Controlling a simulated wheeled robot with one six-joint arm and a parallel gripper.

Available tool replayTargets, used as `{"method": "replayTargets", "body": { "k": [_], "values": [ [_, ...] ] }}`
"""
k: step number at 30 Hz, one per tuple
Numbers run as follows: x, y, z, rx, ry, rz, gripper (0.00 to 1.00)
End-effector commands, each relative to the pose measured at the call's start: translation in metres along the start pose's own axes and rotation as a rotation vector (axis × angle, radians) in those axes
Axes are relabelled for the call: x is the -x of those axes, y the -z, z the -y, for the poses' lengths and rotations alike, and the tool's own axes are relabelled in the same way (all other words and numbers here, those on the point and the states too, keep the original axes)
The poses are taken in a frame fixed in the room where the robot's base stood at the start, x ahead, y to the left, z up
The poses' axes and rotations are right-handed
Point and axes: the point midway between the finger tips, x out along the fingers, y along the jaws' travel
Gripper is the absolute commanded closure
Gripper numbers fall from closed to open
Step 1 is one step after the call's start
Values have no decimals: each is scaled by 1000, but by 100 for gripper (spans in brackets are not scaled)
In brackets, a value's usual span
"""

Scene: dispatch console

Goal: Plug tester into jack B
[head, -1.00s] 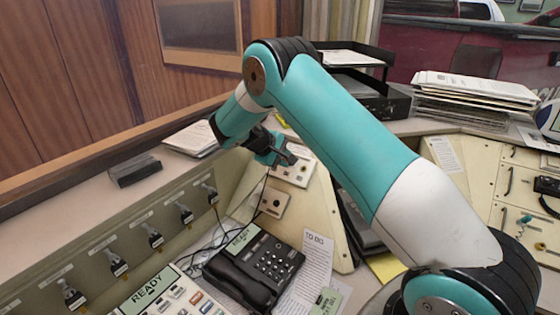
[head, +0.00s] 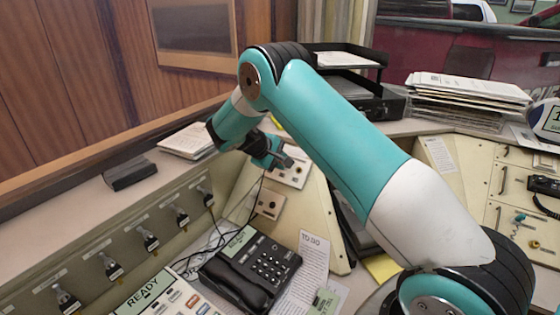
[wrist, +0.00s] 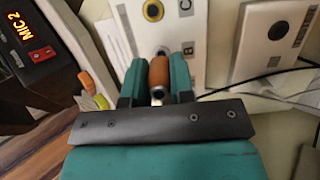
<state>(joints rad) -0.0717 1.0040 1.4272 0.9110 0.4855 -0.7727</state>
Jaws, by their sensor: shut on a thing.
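My gripper (wrist: 158,66) is shut on the tester (wrist: 159,78), a short orange-brown cylinder with metal ends, between its two teal fingers. In the head view my gripper (head: 281,160) is at the pale jack panel (head: 296,177). In the wrist view the tester's far end lies over the panel (wrist: 203,20) beside the letter B, where it covers jack B. I cannot tell whether its tip is in the jack or just in front of it. The yellow-ringed jack C (wrist: 153,11) is uncovered above it.
A plate with a dark round hole (wrist: 279,27) and black cables (wrist: 265,82) are to the right in the wrist view. A black MIC 2 box (wrist: 35,45) and an orange marker (wrist: 91,84) are to the left. A desk phone (head: 250,268) stands below the panel.

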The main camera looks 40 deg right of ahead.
Motion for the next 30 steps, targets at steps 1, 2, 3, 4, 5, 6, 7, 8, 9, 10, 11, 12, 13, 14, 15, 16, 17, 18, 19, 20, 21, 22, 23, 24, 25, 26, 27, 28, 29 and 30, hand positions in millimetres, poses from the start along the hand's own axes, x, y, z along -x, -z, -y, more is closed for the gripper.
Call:
{"method": "replayTargets", "body": {
  "k": [1, 2, 3, 4, 5, 6, 7, 8, 9, 10, 11, 12, 13, 14, 15, 16, 17, 18, 19, 20, 21, 22, 23, 24, 25, 26, 27, 28, 29, 30],
  "values": [
    [0, 0, 0, 0, 0, 0, 100],
    [0, 0, 0, 0, 0, 0, 100],
    [0, 0, 0, 0, 0, 0, 100],
    [0, 0, 0, 0, 0, 0, 100],
    [0, 0, 0, 0, 0, 0, 100],
    [0, 0, 0, 0, 0, 0, 100],
    [-1, 0, 0, 0, 0, 0, 100],
    [-1, 0, 0, -1, 0, 0, 100],
    [-2, 0, 0, -1, 0, 0, 100],
    [-2, 0, 0, -1, 0, 0, 100],
    [-2, 0, 0, -1, 0, 0, 100],
    [-3, 1, 0, -1, 0, 0, 100],
    [-4, 1, 0, -1, 0, 0, 100],
    [-4, 1, 0, -1, 0, 0, 100],
    [-4, 1, 0, -1, 0, 0, 100],
    [-5, 1, 0, -1, 0, 0, 100],
    [-5, 1, 0, -1, 0, 0, 100],
    [-6, 1, 0, -1, 0, 0, 100],
    [-6, 1, 0, -1, 0, 0, 100],
    [-7, 2, 0, -1, 0, 0, 100],
    [-7, 2, 0, -1, 0, 0, 100],
    [-8, 2, 0, -1, 0, 0, 100],
    [-8, 2, 0, -1, 0, 0, 100],
    [-8, 2, 0, -1, 0, 0, 100],
    [-8, 2, 0, -1, 0, 0, 100],
    [-8, 2, 0, -1, 0, 0, 100],
    [-8, 2, 0, -1, 0, 0, 100],
    [-8, 2, 0, -1, 0, 0, 100],
    [-8, 2, 0, -1, 0, 0, 100],
    [-8, 2, 0, -1, 0, 0, 100]
  ]
}}
